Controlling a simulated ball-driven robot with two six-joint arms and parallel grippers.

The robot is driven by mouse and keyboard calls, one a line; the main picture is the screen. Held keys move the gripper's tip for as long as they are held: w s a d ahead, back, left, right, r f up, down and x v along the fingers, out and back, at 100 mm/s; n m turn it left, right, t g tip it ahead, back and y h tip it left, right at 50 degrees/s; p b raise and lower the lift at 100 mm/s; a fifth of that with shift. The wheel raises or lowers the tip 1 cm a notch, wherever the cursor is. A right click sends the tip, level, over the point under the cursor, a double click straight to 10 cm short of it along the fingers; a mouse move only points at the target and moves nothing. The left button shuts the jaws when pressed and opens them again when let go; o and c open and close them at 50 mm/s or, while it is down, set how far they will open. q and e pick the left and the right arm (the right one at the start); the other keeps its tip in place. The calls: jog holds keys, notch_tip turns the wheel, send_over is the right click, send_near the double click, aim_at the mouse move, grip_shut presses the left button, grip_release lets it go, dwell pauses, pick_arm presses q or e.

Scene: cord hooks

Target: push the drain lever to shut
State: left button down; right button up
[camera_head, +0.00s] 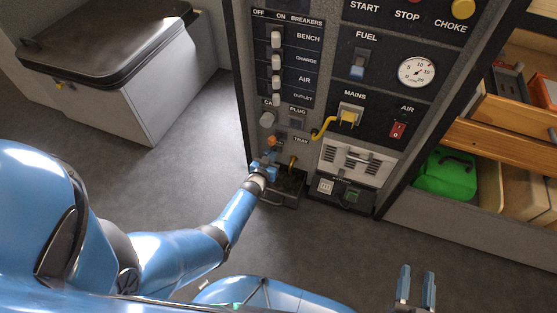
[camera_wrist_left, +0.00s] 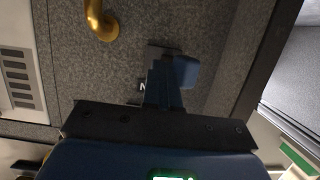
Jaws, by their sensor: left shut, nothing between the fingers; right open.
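A small orange piece (camera_head: 271,141), which looks like the drain lever, shows low on the panel under the plug socket. My left gripper (camera_head: 265,164) is shut and empty just below it, close to the panel; I cannot tell whether they touch. In the left wrist view the shut fingers (camera_wrist_left: 168,84) point at the speckled panel and cover most of a label, leaving an "N". No orange shows there. A brass spout (camera_head: 293,163) is just right of the gripper; it also shows in the wrist view (camera_wrist_left: 101,20). My right gripper (camera_head: 416,286) is open and empty, far from the panel.
A dark tray (camera_head: 286,187) sits under the spout. A yellow mains handle (camera_head: 323,128) sticks out above right. A grey chest (camera_head: 160,105) stands at left, and shelves with a green case (camera_head: 445,174) at right. The floor in front is clear.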

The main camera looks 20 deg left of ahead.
pick_arm(q)
jog(key=f+p+v, duration=0.1)
jog(key=p+v, duration=0.4)
jog(key=v, duration=0.3)
jog(key=shift+s+d, duration=0.25)
jog(key=shift+s, duration=0.2)
dwell(0.5)
jog(key=shift+f, duration=0.1)
dwell(0.4)
